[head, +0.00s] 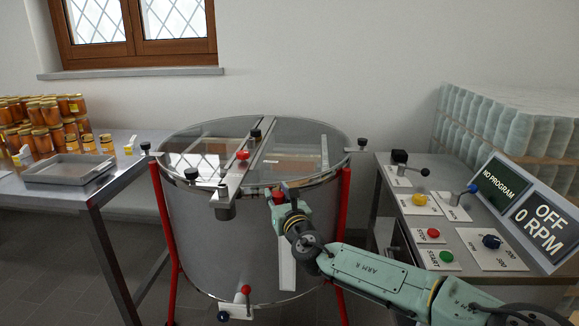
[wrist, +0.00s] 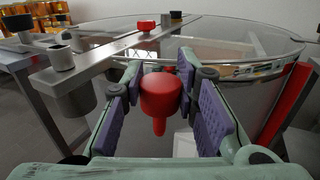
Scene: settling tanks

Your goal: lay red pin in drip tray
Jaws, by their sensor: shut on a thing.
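The red pin (wrist: 160,92) has a wide round head and a narrow stem pointing down. It is between the purple pads of my gripper (wrist: 163,100), which is shut on it. In the head view my gripper (head: 276,197) is at the front of the steel drum, just below its rim, and the pin's red head (head: 279,197) shows partly. The drip tray (head: 68,172) is a shallow grey metal tray on the left table, well to the left of my gripper. Its visible inside looks empty.
The large steel drum (head: 240,240), with clear lids and a crossbar with a red knob (head: 242,155), stands between my gripper and the tray. Red legs flank it. Honey jars (head: 45,125) crowd the left table's back. A control panel (head: 455,215) is at right.

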